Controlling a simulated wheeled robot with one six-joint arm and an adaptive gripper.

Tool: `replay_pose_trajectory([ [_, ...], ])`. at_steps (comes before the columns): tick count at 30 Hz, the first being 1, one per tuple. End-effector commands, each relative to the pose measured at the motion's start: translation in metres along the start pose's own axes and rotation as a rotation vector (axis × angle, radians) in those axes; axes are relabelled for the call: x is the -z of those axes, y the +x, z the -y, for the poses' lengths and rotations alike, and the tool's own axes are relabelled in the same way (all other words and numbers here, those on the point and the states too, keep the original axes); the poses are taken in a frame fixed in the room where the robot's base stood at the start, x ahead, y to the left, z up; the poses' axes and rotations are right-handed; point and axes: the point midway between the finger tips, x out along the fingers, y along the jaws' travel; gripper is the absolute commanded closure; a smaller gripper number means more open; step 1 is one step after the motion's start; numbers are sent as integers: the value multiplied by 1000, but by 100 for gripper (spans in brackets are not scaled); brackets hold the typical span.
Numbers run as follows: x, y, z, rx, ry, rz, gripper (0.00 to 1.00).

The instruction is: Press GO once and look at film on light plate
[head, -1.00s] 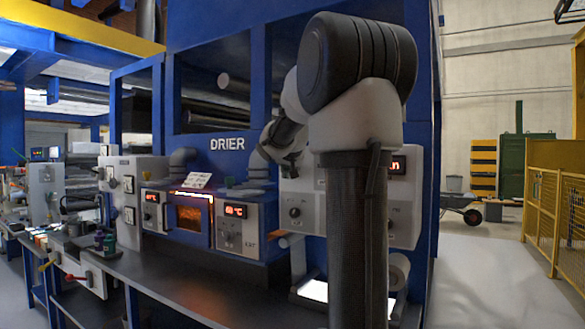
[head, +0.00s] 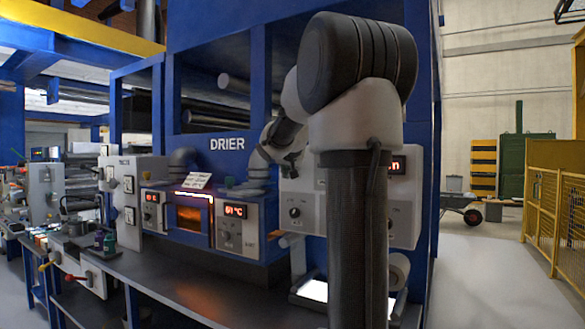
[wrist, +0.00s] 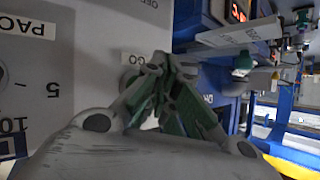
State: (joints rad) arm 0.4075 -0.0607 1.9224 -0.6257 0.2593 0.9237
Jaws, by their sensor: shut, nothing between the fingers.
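A grey control panel (wrist: 50,100) fills the left of the wrist view, with a dial and the label PACE or similar, partly cut off. A small label that looks like GO (wrist: 127,57) sits beside my fingertips. A round button (wrist: 129,78) shows in part below it, mostly hidden by the fingers. My gripper (wrist: 168,68) is shut and empty, its tips close to the panel. Whether they touch the button I cannot tell. In the head view, the glowing light plate (head: 314,290) lies on the bench, partly hidden by my arm. I cannot make out film on it.
The blue drier (head: 226,143) has a glowing window (head: 189,217) and a red temperature display (head: 235,211). A pale roll (head: 398,268) is right of my arm. A yellow fence (head: 555,215) stands at the right, with open floor before it.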

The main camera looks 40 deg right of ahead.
Motion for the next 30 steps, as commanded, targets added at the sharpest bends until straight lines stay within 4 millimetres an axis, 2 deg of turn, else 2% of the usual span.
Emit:
replay_pose_trajectory([
  [30,5,7,-5,0,0,0,100],
])
